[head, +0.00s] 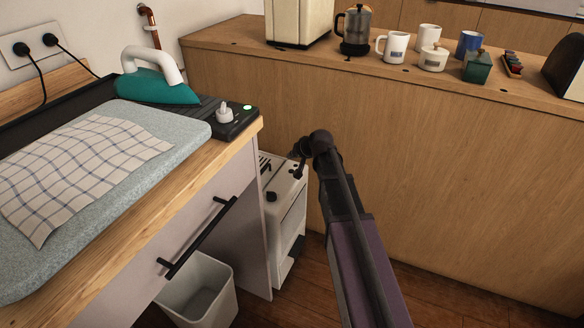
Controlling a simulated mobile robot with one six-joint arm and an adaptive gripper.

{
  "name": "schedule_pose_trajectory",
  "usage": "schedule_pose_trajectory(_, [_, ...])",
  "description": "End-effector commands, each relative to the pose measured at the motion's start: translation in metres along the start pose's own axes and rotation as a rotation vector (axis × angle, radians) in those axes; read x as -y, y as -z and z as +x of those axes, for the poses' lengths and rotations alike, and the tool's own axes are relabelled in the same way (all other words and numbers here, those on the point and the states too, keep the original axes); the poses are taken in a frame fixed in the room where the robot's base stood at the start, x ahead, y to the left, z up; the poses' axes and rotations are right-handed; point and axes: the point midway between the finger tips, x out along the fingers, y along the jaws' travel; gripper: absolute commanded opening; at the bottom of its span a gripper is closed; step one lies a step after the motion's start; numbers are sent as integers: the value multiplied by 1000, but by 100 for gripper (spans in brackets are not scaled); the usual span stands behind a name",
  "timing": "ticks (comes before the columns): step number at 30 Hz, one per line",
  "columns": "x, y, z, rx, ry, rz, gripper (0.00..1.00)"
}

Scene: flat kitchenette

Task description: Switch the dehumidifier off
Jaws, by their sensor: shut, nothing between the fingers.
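The dehumidifier (288,220) is a white box on the floor, in the gap between the ironing counter and the wooden cabinet. Its top carries a dark slotted grille at the left, a black knob (271,196) near the front, and small dark parts at the back right. The counter's side hides its left part. My arm reaches up from the bottom and bends at a dark joint. My gripper (297,174) is small and dark in this view, over the back right of the dehumidifier's top, right of and behind the knob. It is shut and empty. I cannot tell whether it touches the top.
The counter (240,143) with a teal iron (158,88) and checked cloth (85,165) stands left. A black drawer handle (198,240) sticks out. A grey bin (200,290) is below. The cabinet (440,170) bears mugs and a coffee press (355,32). Floor shows at the bottom.

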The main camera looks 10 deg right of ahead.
Motion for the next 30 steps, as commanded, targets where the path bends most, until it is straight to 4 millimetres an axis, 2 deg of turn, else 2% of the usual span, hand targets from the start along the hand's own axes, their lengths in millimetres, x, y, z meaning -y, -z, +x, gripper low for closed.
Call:
schedule_pose_trajectory(7, [9,9,-12,0,0,0,0])
schedule_pose_trajectory(30, [9,9,-12,0,0,0,0])
